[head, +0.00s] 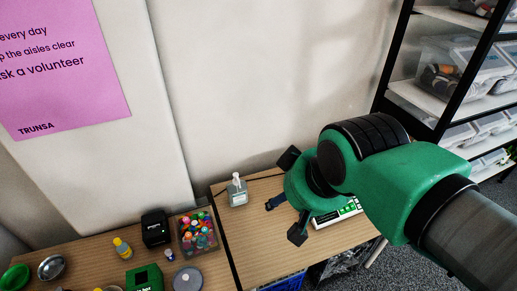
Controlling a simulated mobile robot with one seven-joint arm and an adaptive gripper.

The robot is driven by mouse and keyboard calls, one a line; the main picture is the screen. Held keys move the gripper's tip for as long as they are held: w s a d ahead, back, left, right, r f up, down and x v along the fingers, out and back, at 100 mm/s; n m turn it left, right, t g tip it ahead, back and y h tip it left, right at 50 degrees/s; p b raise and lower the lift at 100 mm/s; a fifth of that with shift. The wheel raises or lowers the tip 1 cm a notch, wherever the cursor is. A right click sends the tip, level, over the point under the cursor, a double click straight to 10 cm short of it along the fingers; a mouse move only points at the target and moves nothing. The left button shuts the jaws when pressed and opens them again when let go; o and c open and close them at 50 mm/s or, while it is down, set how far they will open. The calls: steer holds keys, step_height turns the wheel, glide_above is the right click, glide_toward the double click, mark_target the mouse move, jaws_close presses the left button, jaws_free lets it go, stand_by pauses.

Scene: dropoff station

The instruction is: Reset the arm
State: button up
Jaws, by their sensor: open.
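My green and black arm reaches in from the lower right. My gripper (291,197) is above the right-hand wooden table (262,234). A dark blue strap-like item (275,202) lies just left of the gripper. A green and white flat item (337,214) lies partly hidden behind the arm.
A clear bin of colourful caps (198,234), a black box (156,229), a yellow bottle (122,248), a green box (145,278) and bowls crowd the left table. A black-framed shelf (397,55) with clear bins stands right. A blue crate (284,283) is below the table's front.

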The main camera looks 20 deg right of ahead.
step_height(320, 180, down, 7)
steer(key=b, duration=0.7)
steer(key=shift+f, duration=0.2)
